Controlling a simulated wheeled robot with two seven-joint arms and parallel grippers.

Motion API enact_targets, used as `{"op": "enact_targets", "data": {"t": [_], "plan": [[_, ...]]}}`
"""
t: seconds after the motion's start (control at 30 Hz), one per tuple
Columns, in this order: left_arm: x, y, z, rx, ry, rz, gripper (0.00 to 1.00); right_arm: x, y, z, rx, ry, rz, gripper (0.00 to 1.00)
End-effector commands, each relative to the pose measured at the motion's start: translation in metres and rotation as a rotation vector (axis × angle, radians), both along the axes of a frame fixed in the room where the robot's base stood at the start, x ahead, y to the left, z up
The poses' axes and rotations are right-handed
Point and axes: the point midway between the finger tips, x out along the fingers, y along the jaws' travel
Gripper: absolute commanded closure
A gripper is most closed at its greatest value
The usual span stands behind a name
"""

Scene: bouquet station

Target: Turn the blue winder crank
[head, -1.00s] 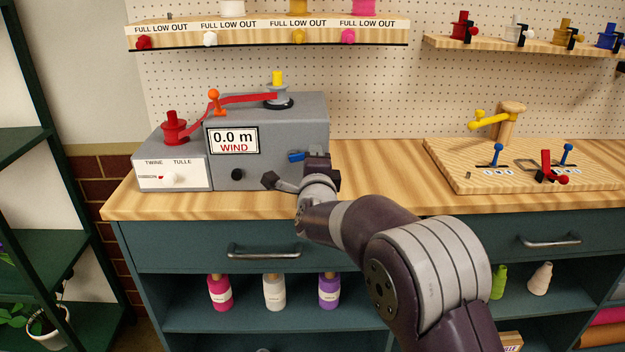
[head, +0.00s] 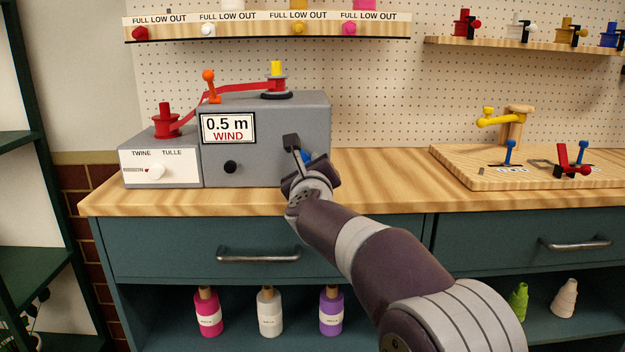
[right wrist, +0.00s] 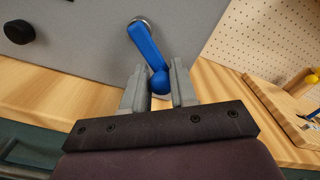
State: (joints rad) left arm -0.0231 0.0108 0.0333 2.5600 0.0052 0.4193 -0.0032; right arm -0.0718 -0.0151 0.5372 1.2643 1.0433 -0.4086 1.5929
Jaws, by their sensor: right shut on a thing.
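The grey winder (head: 265,130) stands on the wooden counter, and its display reads 0.5 m and WIND. Its blue crank (right wrist: 143,43) shows in the right wrist view, running from a round hub on the grey face down to its knob between my fingers. In the head view only a bit of the blue crank (head: 306,157) shows behind my gripper. My right gripper (right wrist: 159,84) is shut on the crank's knob; in the head view the gripper (head: 297,157) is at the winder's right part. My left gripper is not in view.
A red ribbon (head: 235,88) runs from the red spool (head: 165,122) past an orange lever (head: 209,82) to the top spool. A black knob (head: 231,167) sits on the winder's front. A wooden board (head: 475,165) with levers lies right; the counter between is clear.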

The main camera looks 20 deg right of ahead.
Motion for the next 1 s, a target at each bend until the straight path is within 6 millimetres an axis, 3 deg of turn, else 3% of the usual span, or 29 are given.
{"op": "enact_targets", "data": {"t": [0.03, 0.3, 1.0], "plan": [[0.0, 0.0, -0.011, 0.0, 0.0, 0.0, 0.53, 0.0, 0.001, -0.002, 0.04, -0.023, -0.001, 1.0], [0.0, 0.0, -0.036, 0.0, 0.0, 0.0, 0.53, 0.002, 0.009, -0.008, 0.286, -0.094, -0.002, 1.0], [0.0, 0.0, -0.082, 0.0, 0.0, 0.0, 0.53, 0.009, 0.035, -0.014, 0.915, -0.272, -0.003, 1.0]]}}
